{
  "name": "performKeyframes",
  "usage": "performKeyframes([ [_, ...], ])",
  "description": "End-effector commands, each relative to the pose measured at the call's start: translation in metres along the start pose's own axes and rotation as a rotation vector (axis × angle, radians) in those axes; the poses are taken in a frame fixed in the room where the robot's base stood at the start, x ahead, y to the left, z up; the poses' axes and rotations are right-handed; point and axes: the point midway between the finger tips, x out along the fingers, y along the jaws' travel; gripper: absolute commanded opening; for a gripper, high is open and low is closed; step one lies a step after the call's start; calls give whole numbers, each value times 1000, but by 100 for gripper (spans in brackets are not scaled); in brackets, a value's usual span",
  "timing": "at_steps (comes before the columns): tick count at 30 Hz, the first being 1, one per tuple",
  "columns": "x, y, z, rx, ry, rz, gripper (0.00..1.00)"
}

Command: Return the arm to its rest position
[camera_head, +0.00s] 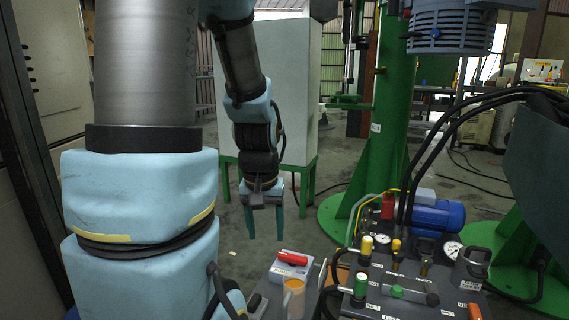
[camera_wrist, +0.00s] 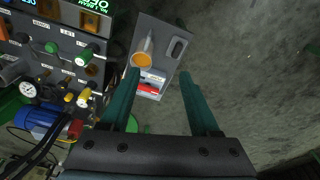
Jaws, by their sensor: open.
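My gripper (camera_head: 264,222) hangs pointing down in the head view, left of the control panel and above the floor. In the wrist view my gripper (camera_wrist: 158,76) shows two green fingers spread apart with nothing held between them. My arm's blue-covered links fill the left of the head view. Below the fingers is a small grey side tray (camera_wrist: 171,22) with an orange-topped container (camera_wrist: 141,60) and a red-and-white item (camera_wrist: 150,85). In the head view the container (camera_head: 293,285) and the red-handled item (camera_head: 292,260) stand near the bottom, apart from the gripper.
A control panel (camera_head: 400,296) with knobs, gauges and hoses stands at the lower right. A blue motor (camera_head: 437,217) and a green column (camera_head: 385,130) are behind it. A light cabinet (camera_head: 280,90) on a green stand is behind my gripper. Open concrete floor (camera_wrist: 255,60) lies beside the tray.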

Motion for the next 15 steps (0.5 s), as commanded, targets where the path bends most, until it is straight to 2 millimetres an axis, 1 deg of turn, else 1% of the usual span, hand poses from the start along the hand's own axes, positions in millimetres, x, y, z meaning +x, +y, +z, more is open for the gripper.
performKeyframes([
  [1, -4, -10, 9, -5, 2, -5, 62],
  [5, -13, -27, 31, 1, 3, -18, 62],
  [6, -26, -24, 26, 6, 2, -16, 62],
  [11, -53, -23, 22, 6, 1, -16, 62],
  [15, -80, -22, 18, 5, 2, -16, 62],
])
